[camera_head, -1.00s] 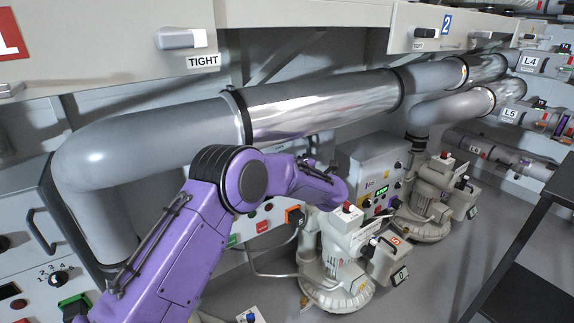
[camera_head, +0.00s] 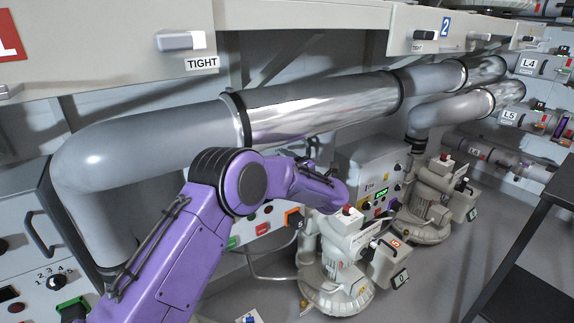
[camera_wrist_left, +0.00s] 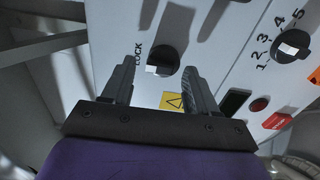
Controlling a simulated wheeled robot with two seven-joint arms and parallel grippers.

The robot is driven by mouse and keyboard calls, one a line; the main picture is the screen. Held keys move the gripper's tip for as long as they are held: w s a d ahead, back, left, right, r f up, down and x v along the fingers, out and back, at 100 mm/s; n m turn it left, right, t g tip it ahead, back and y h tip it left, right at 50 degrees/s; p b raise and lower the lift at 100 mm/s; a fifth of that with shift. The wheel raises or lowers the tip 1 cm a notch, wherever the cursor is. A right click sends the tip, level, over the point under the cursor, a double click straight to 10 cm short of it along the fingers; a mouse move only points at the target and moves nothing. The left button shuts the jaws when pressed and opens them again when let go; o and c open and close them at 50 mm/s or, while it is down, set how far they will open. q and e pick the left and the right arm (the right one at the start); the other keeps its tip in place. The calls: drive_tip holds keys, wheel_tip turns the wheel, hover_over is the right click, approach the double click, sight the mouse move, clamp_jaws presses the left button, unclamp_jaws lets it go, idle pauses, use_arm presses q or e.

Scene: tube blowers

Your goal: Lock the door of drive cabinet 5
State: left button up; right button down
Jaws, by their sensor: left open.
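In the left wrist view, a black rotary knob (camera_wrist_left: 162,61) with a white pointer sits on a pale cabinet face (camera_wrist_left: 226,66), beside the printed word LOCK. My left gripper (camera_wrist_left: 160,68) is open, its two fingers pointing at this face on either side of the knob. I cannot tell whether they touch the face. Nothing is held. In the head view, my purple left arm covers much of a cabinet with several buttons (camera_head: 262,228) and an orange tag (camera_head: 294,218) that seems to read 5. The knob and fingertips are hidden there. My right gripper is out of view.
A numbered selector (camera_wrist_left: 292,45) and a yellow warning label (camera_wrist_left: 172,101) share the cabinet face. A large grey pipe (camera_head: 150,132) runs above my arm. A blower (camera_head: 340,262) stands right of the cabinet. A dark rack (camera_head: 530,255) stands at the right; the floor between is clear.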

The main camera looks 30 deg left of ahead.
use_arm(q)
drive_tip(key=v, duration=1)
drive_tip(key=shift+d+p, duration=0.15)
drive_tip(key=shift+p, duration=0.15)
